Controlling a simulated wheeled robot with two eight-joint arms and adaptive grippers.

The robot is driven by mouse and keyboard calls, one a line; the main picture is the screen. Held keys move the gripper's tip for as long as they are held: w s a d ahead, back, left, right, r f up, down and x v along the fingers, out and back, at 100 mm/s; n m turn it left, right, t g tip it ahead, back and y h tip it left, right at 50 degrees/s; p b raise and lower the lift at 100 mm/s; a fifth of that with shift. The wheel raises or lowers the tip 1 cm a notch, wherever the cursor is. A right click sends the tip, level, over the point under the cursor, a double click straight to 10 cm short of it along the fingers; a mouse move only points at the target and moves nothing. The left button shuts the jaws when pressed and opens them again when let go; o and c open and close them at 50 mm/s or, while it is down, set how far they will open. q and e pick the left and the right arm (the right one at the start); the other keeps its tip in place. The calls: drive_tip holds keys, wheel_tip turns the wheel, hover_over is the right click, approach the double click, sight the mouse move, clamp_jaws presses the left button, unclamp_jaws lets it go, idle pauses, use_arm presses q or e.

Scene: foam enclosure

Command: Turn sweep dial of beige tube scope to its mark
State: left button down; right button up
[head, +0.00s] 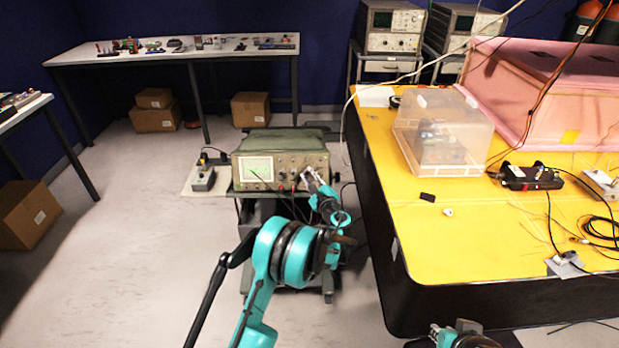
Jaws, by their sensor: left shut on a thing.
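The beige tube scope (281,160) stands on a small cart, its front panel facing me, with a pale lit screen at the left and several knobs at the right. My left gripper (307,179) is at the right part of this panel, shut on a small knob there, the sweep dial. The fingers and wrist hide the dial and its mark, so I cannot tell where it points. Part of my right arm (462,336) shows at the bottom edge; its jaws cannot be made out.
A yellow-topped table (450,270) stands close to the right of the cart, with a clear plastic box (444,131), cables and small devices. A small device (203,177) sits left of the scope. Cables hang below the panel.

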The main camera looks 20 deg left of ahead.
use_arm(q)
drive_tip(key=n, duration=0.1)
drive_tip(key=n+g+p, duration=0.1)
drive_tip(key=n, duration=0.1)
drive_tip(key=shift+d+r+g, duration=0.1)
drive_tip(key=shift+r+g, duration=0.1)
drive_tip(key=shift+g, duration=0.1)
drive_tip(key=shift+w+n+g+p, duration=0.1)
drive_tip(key=shift+n+g+p, duration=0.55)
drive_tip(key=shift+n, duration=0.95)
drive_tip(key=c, duration=1.7)
unclamp_jaws()
drive_tip(key=shift+d, duration=0.1)
